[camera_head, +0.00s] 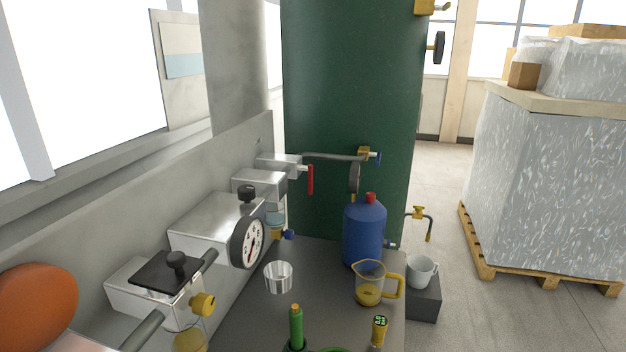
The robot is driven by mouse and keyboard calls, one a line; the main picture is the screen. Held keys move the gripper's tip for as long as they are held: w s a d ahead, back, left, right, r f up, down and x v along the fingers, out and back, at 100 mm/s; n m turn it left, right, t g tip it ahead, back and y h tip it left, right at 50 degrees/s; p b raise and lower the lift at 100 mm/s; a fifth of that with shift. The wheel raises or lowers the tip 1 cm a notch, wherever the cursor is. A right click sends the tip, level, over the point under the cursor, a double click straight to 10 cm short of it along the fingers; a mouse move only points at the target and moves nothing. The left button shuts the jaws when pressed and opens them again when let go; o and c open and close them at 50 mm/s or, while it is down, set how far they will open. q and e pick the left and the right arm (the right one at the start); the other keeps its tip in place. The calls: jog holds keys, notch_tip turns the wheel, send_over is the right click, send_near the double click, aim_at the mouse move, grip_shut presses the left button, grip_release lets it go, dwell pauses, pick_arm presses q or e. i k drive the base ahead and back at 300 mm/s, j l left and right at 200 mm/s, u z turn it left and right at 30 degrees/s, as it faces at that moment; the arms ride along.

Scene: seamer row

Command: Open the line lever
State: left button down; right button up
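A red lever (310,180) hangs down, close to vertical, at the end of a grey metal fitting (281,164) on the left wall. It is the only long lever handle I can make out, and no label on it can be read. A grey pipe (333,156) runs level from beside it to a brass valve with a blue knob (376,157) in front of the green tank (345,90). Neither of my grippers can be seen in the head view, and nothing touches the red lever.
A dial gauge (249,243) and metal boxes line the wall. On the grey bench stand a blue jug (364,236), a measuring jug (370,284), a metal cup (279,277) and a green bottle (296,327). A white mug (421,270) sits right. A wrapped pallet load (545,185) stands beyond clear floor.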

aim_at(309, 168)
jog(key=i+l+u, duration=0.5)
jog(key=u, duration=0.15)
jog(key=i+l+u, duration=0.15)
jog(key=l+u, duration=0.2)
jog(key=i+l+u, duration=0.15)
jog(key=l+u, duration=0.2)
jog(key=l, duration=0.2)
jog(key=l+u, duration=0.65)
jog(key=l, duration=0.3)
jog(key=l+u, duration=0.35)
jog(key=l, duration=0.15)
